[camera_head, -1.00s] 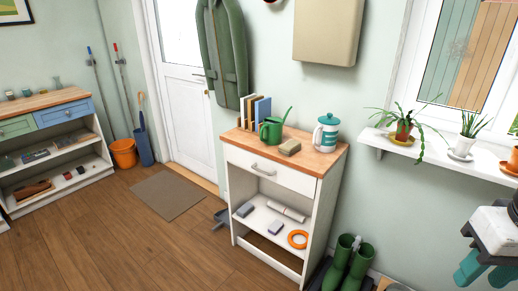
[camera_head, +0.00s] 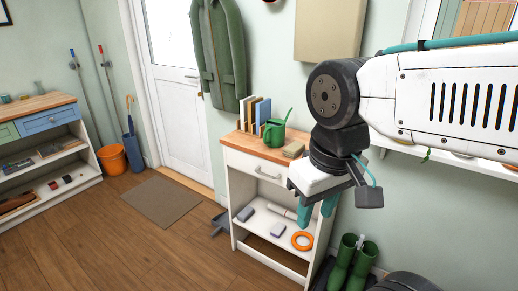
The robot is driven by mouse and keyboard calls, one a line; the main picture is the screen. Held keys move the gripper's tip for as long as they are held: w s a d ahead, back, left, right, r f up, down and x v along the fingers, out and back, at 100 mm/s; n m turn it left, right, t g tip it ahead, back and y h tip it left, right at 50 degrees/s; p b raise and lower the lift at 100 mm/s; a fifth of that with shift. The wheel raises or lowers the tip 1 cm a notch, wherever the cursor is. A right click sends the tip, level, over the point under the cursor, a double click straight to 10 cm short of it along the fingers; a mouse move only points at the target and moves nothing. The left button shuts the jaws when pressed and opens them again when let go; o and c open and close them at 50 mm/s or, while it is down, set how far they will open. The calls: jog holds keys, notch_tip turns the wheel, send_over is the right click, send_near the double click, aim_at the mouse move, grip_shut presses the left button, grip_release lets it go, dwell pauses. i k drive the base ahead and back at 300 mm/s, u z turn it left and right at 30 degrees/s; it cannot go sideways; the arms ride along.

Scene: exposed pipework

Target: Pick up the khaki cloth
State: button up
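The khaki cloth (camera_head: 293,150) looks like a small folded block lying on the wooden top of the white cabinet (camera_head: 240,142), right of the green watering can (camera_head: 272,133). My gripper (camera_head: 317,211) hangs in front of the cabinet's right side, fingers pointing down. Its two teal fingers stand apart with nothing visible between them, so it is open. It appears lower in the picture than the cloth and to its right. My arm covers the right part of the cabinet top, and the teal and white jug there is hidden.
Upright books (camera_head: 257,113) stand behind the watering can. The cabinet's lower shelf holds grey blocks (camera_head: 278,229) and an orange ring (camera_head: 302,241). Green boots (camera_head: 354,262) stand to the right on the floor. The wooden floor left of the cabinet is largely clear.

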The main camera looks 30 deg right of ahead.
aim_at(294, 150)
jog(key=u, duration=0.05)
jog(key=i, duration=0.7)
jog(key=z, duration=0.85)
jog(key=i, duration=0.5)
jog(key=z, duration=0.5)
